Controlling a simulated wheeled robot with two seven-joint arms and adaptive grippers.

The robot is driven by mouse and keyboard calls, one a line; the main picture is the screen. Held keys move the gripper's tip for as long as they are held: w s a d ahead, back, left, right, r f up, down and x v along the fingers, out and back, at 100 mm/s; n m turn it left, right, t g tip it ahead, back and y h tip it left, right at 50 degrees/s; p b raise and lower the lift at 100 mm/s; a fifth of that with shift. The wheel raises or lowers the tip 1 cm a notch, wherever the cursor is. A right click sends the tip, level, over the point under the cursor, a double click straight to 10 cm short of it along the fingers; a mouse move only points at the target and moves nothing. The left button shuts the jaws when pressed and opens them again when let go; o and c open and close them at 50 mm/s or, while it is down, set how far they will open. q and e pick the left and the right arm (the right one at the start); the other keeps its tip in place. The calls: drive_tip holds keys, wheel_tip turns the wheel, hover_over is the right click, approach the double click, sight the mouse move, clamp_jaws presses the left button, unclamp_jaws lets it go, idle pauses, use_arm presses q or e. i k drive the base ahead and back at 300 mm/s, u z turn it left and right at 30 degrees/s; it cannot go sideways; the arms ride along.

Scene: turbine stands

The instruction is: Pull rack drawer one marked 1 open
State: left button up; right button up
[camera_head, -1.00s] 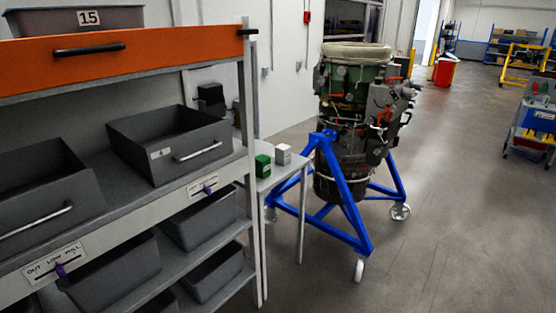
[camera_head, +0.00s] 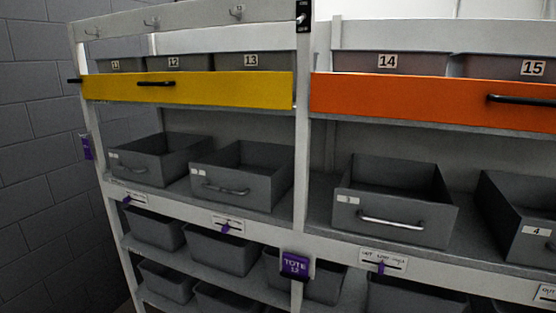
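A row of grey open-topped drawers with bar handles stands on the rack's middle shelf. The leftmost drawer (camera_head: 150,172) has a small white label (camera_head: 113,155), too small to read clearly, and a handle (camera_head: 130,166) on its front. By its place left of the drawers marked 3 and 4, it looks like drawer one. Its front stands near the shelf's front edge. A second drawer (camera_head: 225,193) stands close to its right. Neither of my grippers is in view.
Drawer 3 (camera_head: 385,228) and drawer 4 (camera_head: 510,235) stand further right, beyond a white upright (camera_head: 303,150). Yellow (camera_head: 220,91) and orange (camera_head: 400,98) fronts with dark handles run above. Grey totes (camera_head: 222,251) fill lower shelves. A brick wall (camera_head: 40,150) bounds the left.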

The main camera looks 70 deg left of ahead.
sight(159, 160)
drive_tip(key=u, duration=3.2)
